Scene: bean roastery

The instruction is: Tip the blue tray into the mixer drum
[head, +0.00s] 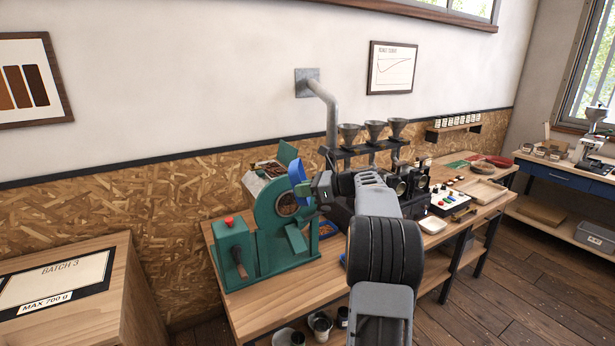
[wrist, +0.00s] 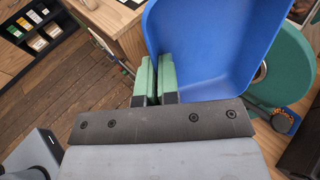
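The blue tray (head: 297,171) is raised beside the upper front of the green mixer drum (head: 266,210) and is steeply tilted. The drum's round dark opening (head: 288,204) is just below the tray. In the wrist view the tray (wrist: 225,60) fills the upper middle, and the visible part of its inside is bare. My gripper (wrist: 156,75) has its two green fingers close together on either side of the tray's wall. In the head view my gripper (head: 322,188) is partly hidden by my arm. The drum's green rim (wrist: 293,70) shows behind the tray in the wrist view.
The wooden workbench (head: 290,290) carries the machine. A small dish with brown contents (head: 327,229) lies right of the drum. Funnels (head: 373,130) stand on a rack behind my arm. Several cups (head: 320,325) are at the front. A wooden cabinet (head: 75,290) stands left.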

